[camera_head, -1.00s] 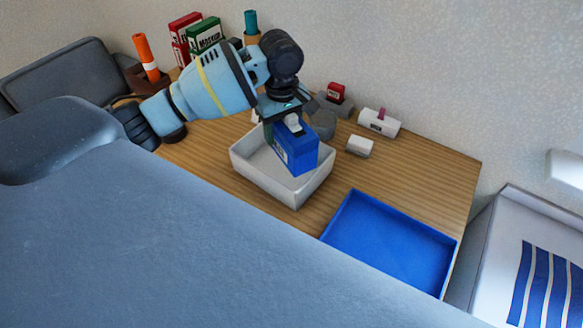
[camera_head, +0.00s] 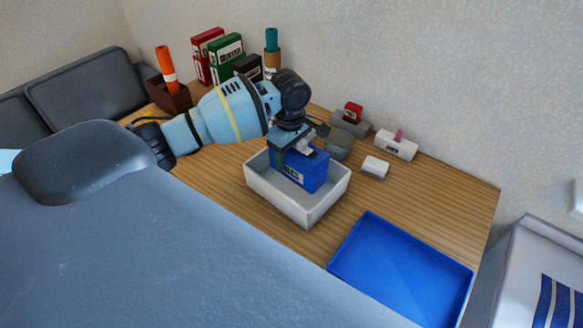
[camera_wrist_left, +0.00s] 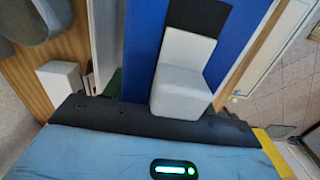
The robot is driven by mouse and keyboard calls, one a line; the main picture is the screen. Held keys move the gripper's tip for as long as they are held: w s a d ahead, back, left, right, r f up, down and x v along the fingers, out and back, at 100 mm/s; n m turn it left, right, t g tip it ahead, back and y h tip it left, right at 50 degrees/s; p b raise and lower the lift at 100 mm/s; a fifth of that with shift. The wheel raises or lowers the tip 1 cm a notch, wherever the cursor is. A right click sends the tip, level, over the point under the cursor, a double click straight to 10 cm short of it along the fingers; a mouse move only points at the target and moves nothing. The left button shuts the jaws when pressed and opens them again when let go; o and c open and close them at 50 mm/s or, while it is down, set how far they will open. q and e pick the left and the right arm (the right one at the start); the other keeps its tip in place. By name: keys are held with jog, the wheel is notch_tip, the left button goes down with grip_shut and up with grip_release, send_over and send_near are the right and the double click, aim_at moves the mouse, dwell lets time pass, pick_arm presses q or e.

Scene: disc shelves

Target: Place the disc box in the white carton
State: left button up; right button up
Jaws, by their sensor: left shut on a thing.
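The disc box (camera_head: 311,174) is blue with a pale label on its side. My left gripper (camera_head: 300,146) is shut on its top and holds it upright inside the white carton (camera_head: 318,210). The box's upper part shows above the carton rim; its lower part is hidden by the front walls, so I cannot tell whether it touches the bottom. In the left wrist view the blue box (camera_wrist_left: 262,22) fills the middle, with a white block-like part against it. My right gripper is in neither view.
A blue tray (camera_head: 400,268) lies at the table's front right. A small white box (camera_head: 375,167), a white case (camera_head: 396,145) and a red item (camera_head: 353,112) stand right of the carton. Red and green boxes (camera_head: 226,52) and an orange roll (camera_head: 166,62) stand behind.

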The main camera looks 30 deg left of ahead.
aim_at(290, 167)
pick_arm(q)
notch_tip(290, 167, down, 5)
jog(key=shift+r+b, duration=0.15)
jog(key=shift+b, duration=0.2)
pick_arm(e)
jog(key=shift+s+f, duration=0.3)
pick_arm(q)
jog(key=o, duration=1.1)
jog(key=shift+f, duration=0.2)
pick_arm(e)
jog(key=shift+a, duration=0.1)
pick_arm(q)
jog(key=shift+r, duration=0.2)
notch_tip(290, 167, up, 10)
jog(key=shift+r+p, duration=0.1)
jog(key=shift+p, duration=0.55)
jog(key=shift+r, duration=0.85)
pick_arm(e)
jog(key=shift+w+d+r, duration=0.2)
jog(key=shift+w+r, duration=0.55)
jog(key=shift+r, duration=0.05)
